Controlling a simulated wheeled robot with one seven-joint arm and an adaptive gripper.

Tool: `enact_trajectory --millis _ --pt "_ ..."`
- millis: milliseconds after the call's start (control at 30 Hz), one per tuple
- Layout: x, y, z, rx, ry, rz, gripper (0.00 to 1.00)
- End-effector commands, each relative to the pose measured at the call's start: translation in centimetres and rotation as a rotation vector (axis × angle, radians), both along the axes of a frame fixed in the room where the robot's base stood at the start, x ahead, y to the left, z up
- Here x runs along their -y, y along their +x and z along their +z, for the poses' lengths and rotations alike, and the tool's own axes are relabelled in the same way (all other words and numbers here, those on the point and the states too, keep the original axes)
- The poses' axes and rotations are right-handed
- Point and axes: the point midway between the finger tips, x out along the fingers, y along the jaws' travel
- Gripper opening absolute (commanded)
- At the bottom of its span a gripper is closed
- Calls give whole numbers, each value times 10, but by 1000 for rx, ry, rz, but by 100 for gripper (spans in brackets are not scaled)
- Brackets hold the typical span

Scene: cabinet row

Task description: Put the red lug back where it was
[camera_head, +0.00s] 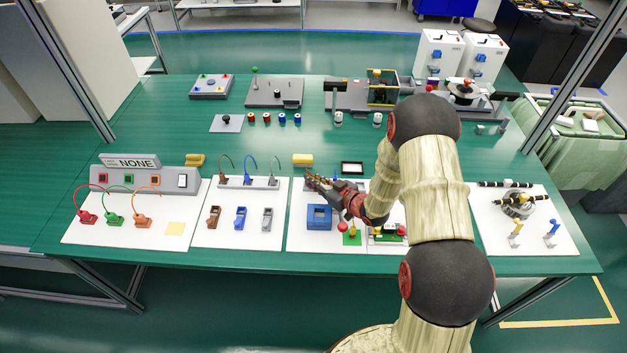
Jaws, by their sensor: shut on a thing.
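A red lug (88,217) with a red cable lies on the left white board, in front of the grey panel marked NONE (145,176). A green lug (114,219) and an orange lug (141,220) lie to its right, each with its cable. My gripper (311,180) is well to the right of these lugs, above the back of the middle white board. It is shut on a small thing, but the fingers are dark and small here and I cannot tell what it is. My arm hides part of the boards on the right.
Brown, blue and grey clips (240,217) lie on the second board, before a grey block with cables (248,183). A blue box (319,217) stands just in front of my gripper. The green tabletop (180,104) is clear at the back left.

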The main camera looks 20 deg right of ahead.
Motion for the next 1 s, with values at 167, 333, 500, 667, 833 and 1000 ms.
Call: enact_trajectory --millis 167,333,500,667,833,1000 --pt "0 0 -2 0 0 0 19" --pt "0 0 -1 0 0 0 28" --pt "0 0 -1 0 0 0 30" --pt "0 0 0 0 0 0 30" --pt "6 -11 6 -1 0 -1 30" --pt "22 -39 18 -1 0 -4 30"
